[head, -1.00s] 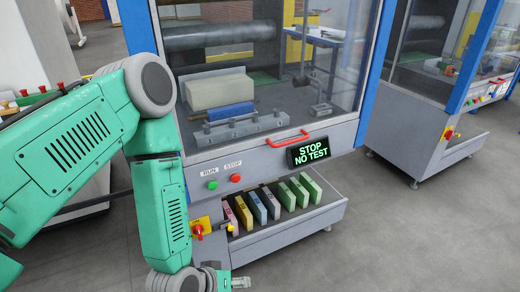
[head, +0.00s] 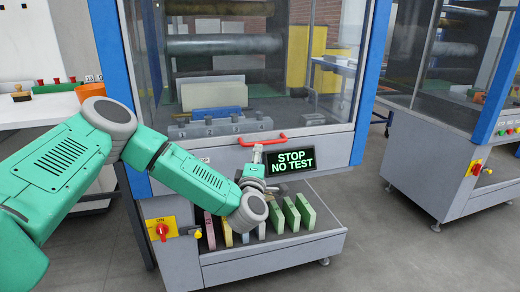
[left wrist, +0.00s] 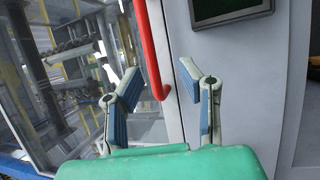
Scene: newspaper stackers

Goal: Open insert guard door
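The insert guard door (head: 255,70) is a clear panel on the front of the blue-framed machine, and it is shut. Its red handle (head: 262,139) runs along the door's lower edge. My left gripper (head: 257,152) is just below the handle in the head view. In the left wrist view the gripper (left wrist: 160,90) is open, and the red handle (left wrist: 150,45) lies between and beyond its spread fingers. I cannot tell whether a finger touches it. My right gripper is not in view.
A "STOP NO TEST" display (head: 292,161) sits right beside the gripper. A shelf (head: 275,262) below holds several coloured blocks. A yellow panel with a red switch (head: 161,229) is at lower left. A second machine (head: 440,150) stands at right, with grey floor between.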

